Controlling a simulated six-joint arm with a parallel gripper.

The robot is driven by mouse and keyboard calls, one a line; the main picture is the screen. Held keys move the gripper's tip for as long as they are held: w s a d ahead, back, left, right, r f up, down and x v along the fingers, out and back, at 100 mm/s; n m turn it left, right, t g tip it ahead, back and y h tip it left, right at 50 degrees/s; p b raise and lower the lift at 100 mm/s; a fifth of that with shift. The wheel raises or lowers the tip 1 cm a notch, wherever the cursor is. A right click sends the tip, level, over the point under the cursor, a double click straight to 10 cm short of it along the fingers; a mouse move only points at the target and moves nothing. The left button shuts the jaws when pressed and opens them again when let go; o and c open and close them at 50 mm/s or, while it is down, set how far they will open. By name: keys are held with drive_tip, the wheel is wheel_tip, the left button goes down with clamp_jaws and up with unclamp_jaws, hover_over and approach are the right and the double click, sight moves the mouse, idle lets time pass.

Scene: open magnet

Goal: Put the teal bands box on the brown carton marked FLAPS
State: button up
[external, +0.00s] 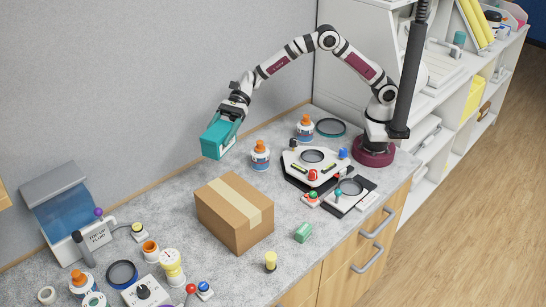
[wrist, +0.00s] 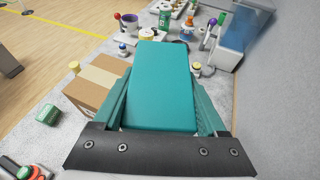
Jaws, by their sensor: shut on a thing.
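The teal bands box (external: 217,139) is held up above the counter, near the wall. My gripper (external: 233,108) is shut on it. In the wrist view the teal box (wrist: 160,85) fills the middle between the two fingers of my gripper (wrist: 160,115). The brown carton (external: 228,216) stands on the counter, to the right of and lower in the picture than the held box. It has a pale tape strip across its top, and its top is clear. In the wrist view the carton (wrist: 92,85) shows to the left of the box, partly hidden by it. No FLAPS marking is legible.
Orange-capped bottles (external: 260,155) stand behind the carton. A white device (external: 312,165) is to the right near my base. A small green block (external: 303,232) and a yellow-topped piece (external: 270,261) lie near the front edge. Several knobs and a blue bin (external: 65,215) crowd the left.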

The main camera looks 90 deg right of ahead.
drive_tip(key=s+a+r, duration=0.2)
drive_tip(key=s+r, duration=0.1)
drive_tip(key=g, duration=0.1)
hover_over(233, 198)
drive_tip(key=shift+n, duration=0.4)
wheel_tip(233, 198, down, 7)
drive_tip(key=shift+f, duration=2)
